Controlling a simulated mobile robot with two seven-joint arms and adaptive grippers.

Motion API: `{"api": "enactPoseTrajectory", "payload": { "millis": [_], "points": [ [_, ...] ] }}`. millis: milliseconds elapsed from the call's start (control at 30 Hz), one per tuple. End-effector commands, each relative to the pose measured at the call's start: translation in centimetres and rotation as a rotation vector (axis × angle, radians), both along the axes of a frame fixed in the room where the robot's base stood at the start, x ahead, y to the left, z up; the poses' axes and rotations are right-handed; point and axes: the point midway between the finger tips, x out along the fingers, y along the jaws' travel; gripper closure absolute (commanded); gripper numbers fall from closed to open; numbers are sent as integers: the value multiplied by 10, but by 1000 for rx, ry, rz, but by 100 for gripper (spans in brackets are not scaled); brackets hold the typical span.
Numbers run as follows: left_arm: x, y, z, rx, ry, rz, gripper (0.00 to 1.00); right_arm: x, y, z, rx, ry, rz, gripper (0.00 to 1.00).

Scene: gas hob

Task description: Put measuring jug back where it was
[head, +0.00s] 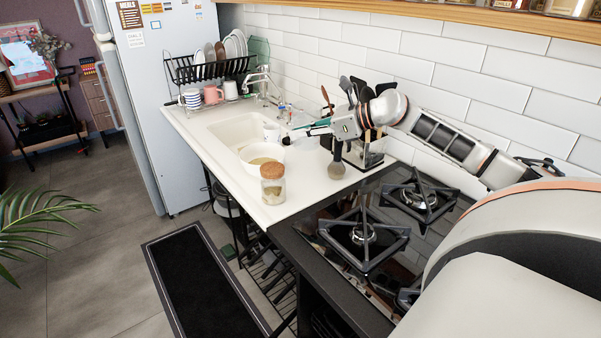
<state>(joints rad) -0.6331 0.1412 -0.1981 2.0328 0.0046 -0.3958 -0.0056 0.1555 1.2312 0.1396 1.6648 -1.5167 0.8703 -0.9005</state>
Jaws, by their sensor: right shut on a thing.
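A small pale vessel, which looks like the measuring jug (271,132), is above the right edge of the sink, just behind a white bowl. My right gripper (301,131) reaches in from the right over the counter and is shut on the jug's near side. The jug is small in the picture, so the exact grip and whether its base touches anything cannot be told. My left gripper is not in view.
The white bowl (262,158) and a cork-lidded glass jar (272,184) stand close by on the counter (230,170). A utensil holder (366,155) stands below my right arm. A dish rack (208,68) and mugs are behind. The gas hob (364,236) is in front.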

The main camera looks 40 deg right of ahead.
Motion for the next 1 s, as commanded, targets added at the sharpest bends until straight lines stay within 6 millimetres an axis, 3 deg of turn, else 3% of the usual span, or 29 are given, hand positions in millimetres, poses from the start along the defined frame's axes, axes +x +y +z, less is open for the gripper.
{"api": "enactPoseTrajectory", "payload": {
  "millis": [100, 300, 567, 833, 1000],
  "points": [
    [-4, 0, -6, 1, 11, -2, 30, 0, 1, -33, 5, 4, 0, 100],
    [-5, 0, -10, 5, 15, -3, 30, 0, 1, -71, 2, 2, 0, 100],
    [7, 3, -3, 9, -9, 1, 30, 0, 0, -87, 1, 1, 1, 100],
    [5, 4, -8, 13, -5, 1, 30, 0, 1, -123, 2, 2, 0, 100],
    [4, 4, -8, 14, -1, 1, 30, 0, 0, -124, -1, 0, 0, 100]
  ]
}}
